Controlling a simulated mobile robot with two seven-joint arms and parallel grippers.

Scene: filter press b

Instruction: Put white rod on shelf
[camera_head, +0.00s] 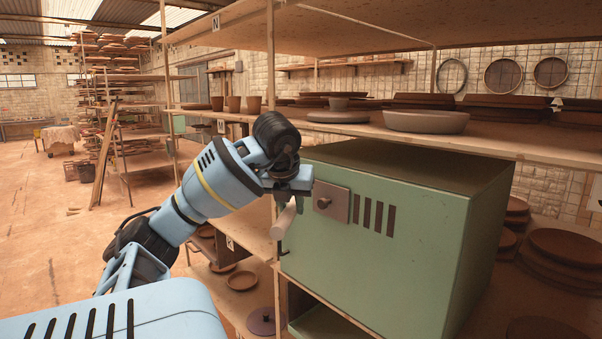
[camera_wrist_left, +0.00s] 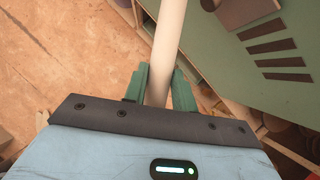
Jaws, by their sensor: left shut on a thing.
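The white rod (camera_head: 284,221) is held in my left gripper (camera_head: 291,199), in front of the left end of the green cabinet. In the left wrist view the white rod (camera_wrist_left: 168,45) runs up from between the green fingers of my left gripper (camera_wrist_left: 158,85), which are shut on it. In the head view only a short, tilted piece of the rod shows below the fingers. The wooden shelf (camera_head: 500,147) runs above the green cabinet. My right gripper is not in view.
The green cabinet (camera_head: 400,240) with a knob plate and dark slots stands close beside my left gripper. A pale bowl (camera_head: 426,122), a grey disc (camera_head: 338,117) and stacked brown plates crowd the upper shelf. A shelf post (camera_head: 271,60) rises near my gripper. Open floor (camera_head: 50,235) lies left.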

